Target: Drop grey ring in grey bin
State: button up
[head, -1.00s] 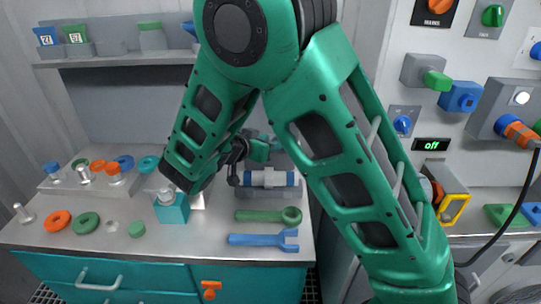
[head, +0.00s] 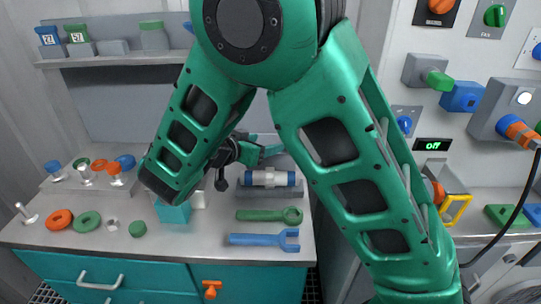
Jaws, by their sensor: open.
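A small grey ring, shaped like a nut (head: 112,222), lies flat on the bench between the green ring and the round green piece. A plain grey bin (head: 113,47) stands on the wall shelf, right of the green bin; its inside cannot be seen. My gripper (head: 221,178) shows as small dark parts beyond my forearm, above the bench and left of the blue-and-white cylinder. It is open and apart from the grey ring. My forearm hides part of the gripper.
An orange ring (head: 59,220) and a green ring (head: 87,222) lie left of the grey one. A teal block (head: 173,213), a green wrench (head: 270,215) and a blue wrench (head: 264,239) lie to the right. A tray with pegs (head: 86,181) stands behind.

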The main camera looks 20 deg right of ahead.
jog(key=v, duration=0.6)
jog(key=shift+f, duration=0.1)
jog(key=s+d+f+g+y, duration=0.1)
jog(key=s+d+g, duration=0.25)
jog(key=d, duration=0.75)
jog(key=s+d+g+y, duration=0.2)
jog(key=s+d+g, duration=0.15)
jog(key=d, duration=0.85)
jog(key=s+d+n+y, duration=0.1)
jog(key=s+d+y, duration=0.1)
jog(key=s, duration=1)
jog(key=s+d+f+n+g+y, duration=0.1)
jog(key=s+y, duration=0.4)
jog(key=s, duration=0.7)
jog(key=shift+d+n+g, duration=0.3)
jog(key=shift+d+n, duration=0.45)
jog(key=shift+n, duration=0.05)
jog(key=shift+s, duration=0.1)
